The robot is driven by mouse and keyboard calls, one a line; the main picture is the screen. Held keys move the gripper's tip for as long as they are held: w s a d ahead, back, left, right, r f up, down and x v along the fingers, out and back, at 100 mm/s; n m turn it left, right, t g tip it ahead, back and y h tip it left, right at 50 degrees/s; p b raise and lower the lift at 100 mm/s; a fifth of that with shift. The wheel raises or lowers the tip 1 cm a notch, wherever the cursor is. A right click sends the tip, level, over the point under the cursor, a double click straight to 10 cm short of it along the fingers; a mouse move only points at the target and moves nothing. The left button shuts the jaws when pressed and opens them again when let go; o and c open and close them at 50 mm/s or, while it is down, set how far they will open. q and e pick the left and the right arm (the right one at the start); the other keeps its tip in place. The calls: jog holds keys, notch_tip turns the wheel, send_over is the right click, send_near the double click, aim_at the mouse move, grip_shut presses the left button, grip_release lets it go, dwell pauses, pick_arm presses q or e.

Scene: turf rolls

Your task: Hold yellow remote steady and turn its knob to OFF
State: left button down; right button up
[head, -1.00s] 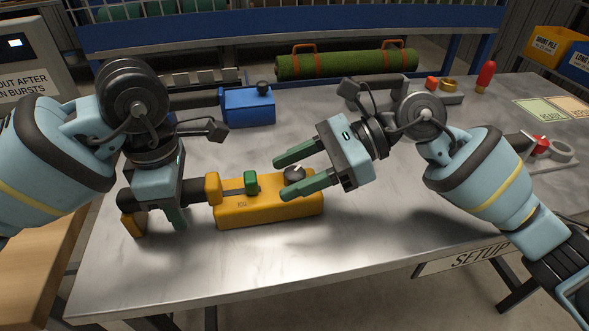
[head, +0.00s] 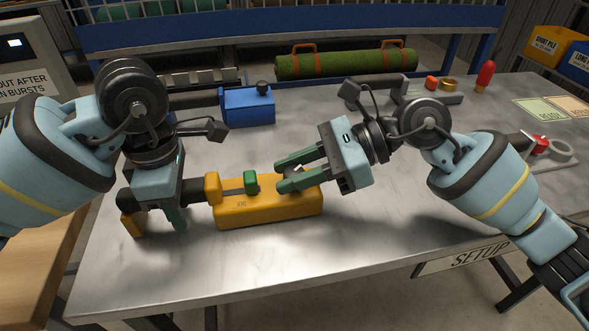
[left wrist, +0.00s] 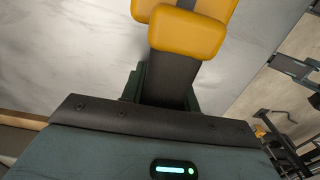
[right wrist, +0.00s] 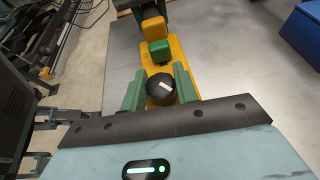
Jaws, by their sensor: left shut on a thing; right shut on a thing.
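The yellow remote (head: 270,210) lies on the metal table, with a black handle (head: 196,191) at its left end and a green switch (head: 251,182) on top. My left gripper (head: 178,212) is shut on the black handle, which also shows in the left wrist view (left wrist: 174,68). My right gripper (head: 282,175) is shut on the dark knob at the remote's right part. In the right wrist view the round black knob (right wrist: 160,90) with a white mark sits between the green fingers. The fingers hide most of the knob in the head view. I cannot read any OFF label.
A blue box with a black knob and handle (head: 249,107) stands behind the remote. A green turf roll (head: 346,65) lies at the back. A red-tipped item (head: 486,74) and a grey fixture (head: 437,98) are back right. The table front is clear.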

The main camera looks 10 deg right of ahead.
pick_arm(q)
jog(key=shift+a+f, duration=0.1)
jog(key=shift+f, duration=0.1)
pick_arm(e)
jog(key=m+t+h, duration=0.1)
jog(key=m+t, duration=0.3)
jog(key=t, duration=0.1)
jog(key=shift+s+a+f+m+t+h, duration=0.1)
jog(key=shift+f+m+t+h, duration=0.05)
jog(key=shift+m+t+h, duration=1.15)
jog(key=shift+m+t, duration=0.2)
jog(key=shift+m, duration=0.6)
jog(key=o, duration=1)
jog(key=shift+t, duration=0.3)
jog(key=v, duration=0.7)
jog(key=shift+s+r, duration=0.15)
jog(key=shift+r, duration=0.15)
